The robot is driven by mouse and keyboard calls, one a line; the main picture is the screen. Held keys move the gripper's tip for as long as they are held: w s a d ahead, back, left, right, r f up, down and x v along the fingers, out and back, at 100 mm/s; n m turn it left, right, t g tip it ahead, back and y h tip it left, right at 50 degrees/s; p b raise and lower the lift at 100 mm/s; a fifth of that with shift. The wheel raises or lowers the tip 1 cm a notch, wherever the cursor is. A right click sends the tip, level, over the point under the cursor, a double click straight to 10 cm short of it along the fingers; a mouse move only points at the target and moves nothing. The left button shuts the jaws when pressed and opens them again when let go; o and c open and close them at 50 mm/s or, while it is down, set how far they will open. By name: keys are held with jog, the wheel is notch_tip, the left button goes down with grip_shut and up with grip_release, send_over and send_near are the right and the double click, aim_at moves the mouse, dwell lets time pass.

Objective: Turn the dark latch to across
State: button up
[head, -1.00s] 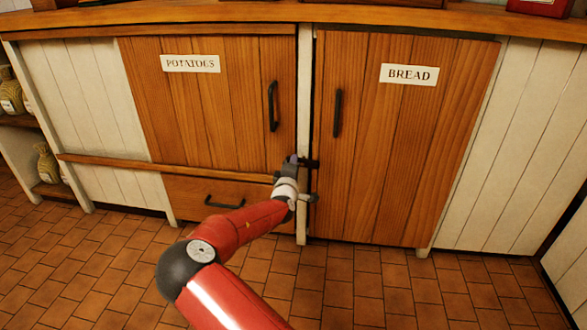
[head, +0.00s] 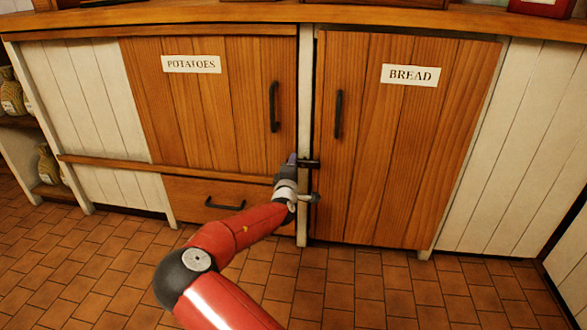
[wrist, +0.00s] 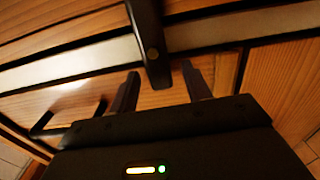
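The dark latch (head: 309,163) is a short bar by the narrow white post between the two doors. In the head view it lies roughly level, reaching right to the edge of the bread door (head: 400,150); its left part is hidden by my gripper (head: 292,160). In the wrist view the latch (wrist: 148,40) crosses the pale post, with a round screw head on it. Its near end lies between the two fingers of my gripper (wrist: 160,70). The fingers are apart, with a visible gap on each side of the bar.
The potatoes door (head: 205,110) is closed on the left, with a drawer (head: 180,195) below. Dark upright handles (head: 273,107) and (head: 338,114) flank the post above the latch. A small grey knob-like part (head: 314,198) shows beside my wrist. The tiled floor in front is clear.

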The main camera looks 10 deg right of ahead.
jog(key=v, duration=0.7)
jog(key=shift+s+p, duration=0.35)
jog(key=shift+p, duration=0.05)
jog(key=shift+a, duration=0.1)
